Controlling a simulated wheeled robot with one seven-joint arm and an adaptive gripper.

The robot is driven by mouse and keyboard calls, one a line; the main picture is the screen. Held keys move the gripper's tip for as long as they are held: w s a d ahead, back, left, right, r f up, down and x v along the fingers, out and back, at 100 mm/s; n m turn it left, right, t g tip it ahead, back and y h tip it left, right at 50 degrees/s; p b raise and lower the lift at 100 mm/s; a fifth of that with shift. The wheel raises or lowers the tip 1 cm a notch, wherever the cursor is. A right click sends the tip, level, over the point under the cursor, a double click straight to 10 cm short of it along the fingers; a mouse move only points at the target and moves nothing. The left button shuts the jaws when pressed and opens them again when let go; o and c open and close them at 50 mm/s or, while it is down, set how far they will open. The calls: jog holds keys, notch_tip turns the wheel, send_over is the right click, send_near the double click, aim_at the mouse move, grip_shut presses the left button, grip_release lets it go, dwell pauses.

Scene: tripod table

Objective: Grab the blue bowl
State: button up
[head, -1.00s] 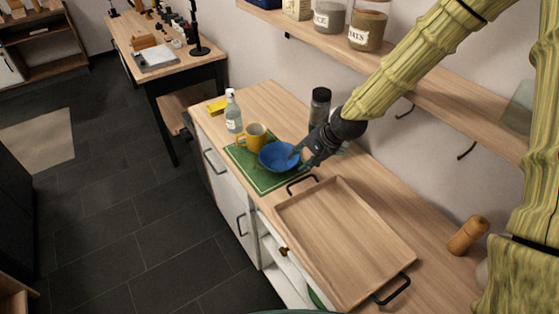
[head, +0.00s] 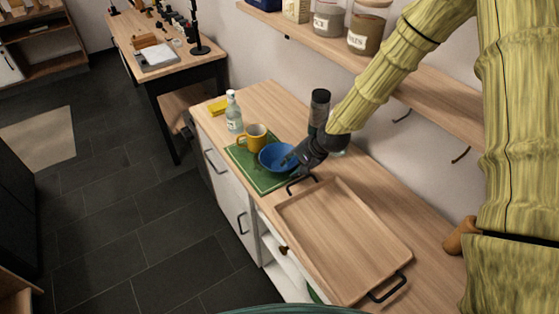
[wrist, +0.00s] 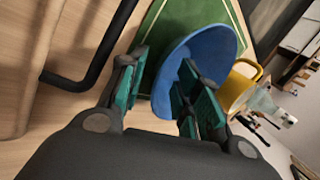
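The blue bowl (head: 270,158) sits on a green mat (head: 245,168) on the counter, beside a yellow mug (head: 255,137). My gripper (head: 291,160) is at the bowl's right edge in the head view. In the wrist view my gripper (wrist: 160,85) is open. One finger is outside the blue bowl (wrist: 200,50) and the other overlaps its inside, with part of the rim between them. I cannot tell whether either finger touches the bowl. The fingers hide part of the bowl.
A wooden tray (head: 345,240) with black handles lies close to the mat. A spray bottle (head: 234,113), a yellow sponge (head: 217,106) and a dark bottle (head: 319,108) stand around it. A shelf with jars (head: 328,18) runs above.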

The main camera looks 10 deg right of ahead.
grip_shut()
dwell(0.5)
